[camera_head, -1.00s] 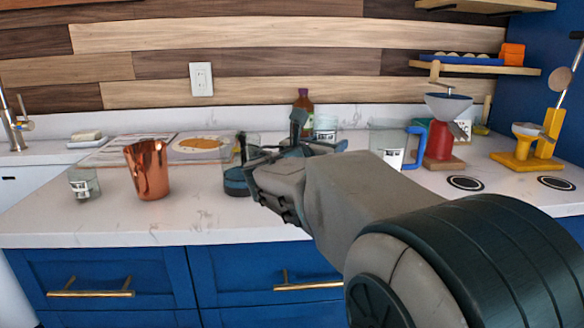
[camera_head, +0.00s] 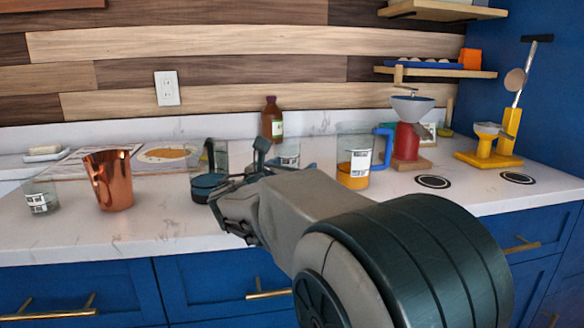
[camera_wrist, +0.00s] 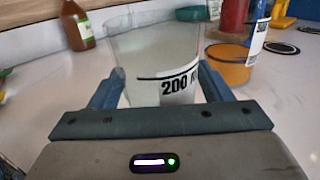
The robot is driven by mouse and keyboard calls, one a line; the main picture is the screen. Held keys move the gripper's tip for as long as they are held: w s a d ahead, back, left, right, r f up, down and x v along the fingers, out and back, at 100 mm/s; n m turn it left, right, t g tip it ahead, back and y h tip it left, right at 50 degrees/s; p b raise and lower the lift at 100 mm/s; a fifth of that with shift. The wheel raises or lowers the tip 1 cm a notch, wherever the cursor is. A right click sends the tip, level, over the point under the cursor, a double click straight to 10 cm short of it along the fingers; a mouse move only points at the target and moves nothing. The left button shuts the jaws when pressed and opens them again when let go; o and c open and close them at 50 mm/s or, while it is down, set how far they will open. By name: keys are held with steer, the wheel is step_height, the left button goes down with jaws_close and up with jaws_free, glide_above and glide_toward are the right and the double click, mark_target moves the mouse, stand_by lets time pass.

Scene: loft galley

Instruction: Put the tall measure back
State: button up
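A clear glass measure with a white "200" label, which I take to be the tall measure (camera_wrist: 150,50), is between my gripper's fingers (camera_wrist: 160,85) in the wrist view. The fingers press against its two sides, so my gripper is shut on it. It looks empty and upright; its base is hidden by my gripper. In the head view the measure (camera_head: 289,152) shows partly behind my gripper (camera_head: 238,172), over the counter. I cannot tell whether its base touches the counter.
A blue-handled jug with orange contents (camera_head: 355,168) stands right of the measure, near a red grinder (camera_head: 407,142). A brown bottle (camera_head: 272,122) stands behind. A dark-based glass pot (camera_head: 207,186), copper cup (camera_head: 110,182) and small labelled glass (camera_head: 38,200) stand left. The counter front (camera_head: 165,228) is clear.

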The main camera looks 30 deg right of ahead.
steer(key=shift+r, duration=0.1)
steer(key=shift+s+a+r, duration=0.1)
steer(key=shift+a, duration=0.05)
steer(key=p+v, duration=0.2)
steer(key=v, duration=0.9)
steer(key=shift+s+a, duration=0.25)
